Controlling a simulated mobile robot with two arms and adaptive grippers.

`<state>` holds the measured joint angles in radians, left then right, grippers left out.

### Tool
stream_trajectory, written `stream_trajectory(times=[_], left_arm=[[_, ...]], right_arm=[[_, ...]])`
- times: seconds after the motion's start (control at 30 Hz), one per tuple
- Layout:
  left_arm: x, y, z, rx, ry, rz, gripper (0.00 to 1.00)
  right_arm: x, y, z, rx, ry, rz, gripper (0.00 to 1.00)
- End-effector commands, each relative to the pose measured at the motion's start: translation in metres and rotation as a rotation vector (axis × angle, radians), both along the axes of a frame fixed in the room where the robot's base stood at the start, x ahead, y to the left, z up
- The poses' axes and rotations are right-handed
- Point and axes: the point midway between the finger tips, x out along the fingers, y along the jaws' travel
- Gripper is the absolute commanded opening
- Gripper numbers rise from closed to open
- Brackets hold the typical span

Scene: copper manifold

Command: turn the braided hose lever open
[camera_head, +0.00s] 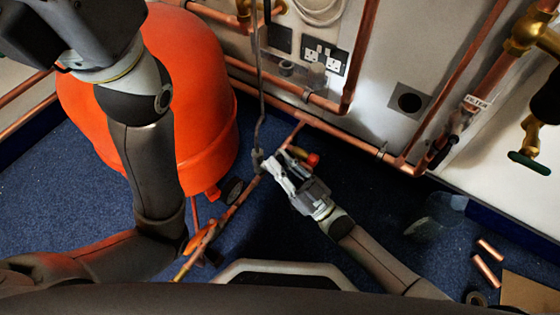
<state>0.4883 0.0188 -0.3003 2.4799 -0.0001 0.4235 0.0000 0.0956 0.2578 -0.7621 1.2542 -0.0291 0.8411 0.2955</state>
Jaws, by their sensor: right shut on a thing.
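The grey braided hose (260,85) hangs down from the pipework at the top and ends at a fitting (257,155) on the copper pipe near the floor. My right gripper (272,172) is at that fitting, with its fingers closed around a small part at the hose's lower end. This part looks like the hose lever, but the fingers mostly hide it, and its angle cannot be told. A red-tipped handle (312,159) shows just behind and to the right of the gripper. My left arm rises at the left, and its gripper is out of the picture.
A large orange-red vessel (190,90) stands close at the left. Copper pipes (340,130) run along the wall behind. A green-handled valve (530,160) is at the far right. Loose copper pieces (487,270) and a clear container (437,213) lie on the blue floor (390,220).

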Motion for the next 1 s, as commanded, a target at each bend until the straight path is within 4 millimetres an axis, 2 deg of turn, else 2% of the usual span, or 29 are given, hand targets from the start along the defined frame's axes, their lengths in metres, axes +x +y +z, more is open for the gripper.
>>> stream_trajectory(times=[0.13,0.17,0.3,0.67,0.77,1.0], left_arm=[[0.0,0.0,0.0,0.002,0.001,0.001,0.4],[0.0,0.0,-0.001,0.002,0.001,0.001,0.4],[0.001,0.0,-0.001,0.003,0.003,0.001,0.4],[0.003,0.0,-0.002,0.004,0.01,0.004,0.4],[0.002,0.0,-0.002,0.004,0.008,0.003,0.4],[0.002,0.0,-0.001,0.003,0.006,0.001,0.4]], right_arm=[[-0.002,0.0,-0.003,-0.009,-0.003,0.002,0.0],[-0.002,0.0,-0.003,-0.009,-0.003,0.002,0.2],[-0.002,0.0,-0.002,-0.007,-0.002,0.002,0.38],[-0.003,-0.002,-0.002,-0.003,-0.001,0.001,0.38],[-0.009,-0.01,-0.007,-0.005,0.001,0.0,0.38],[-0.037,-0.045,-0.026,-0.007,0.003,0.0,0.38]])
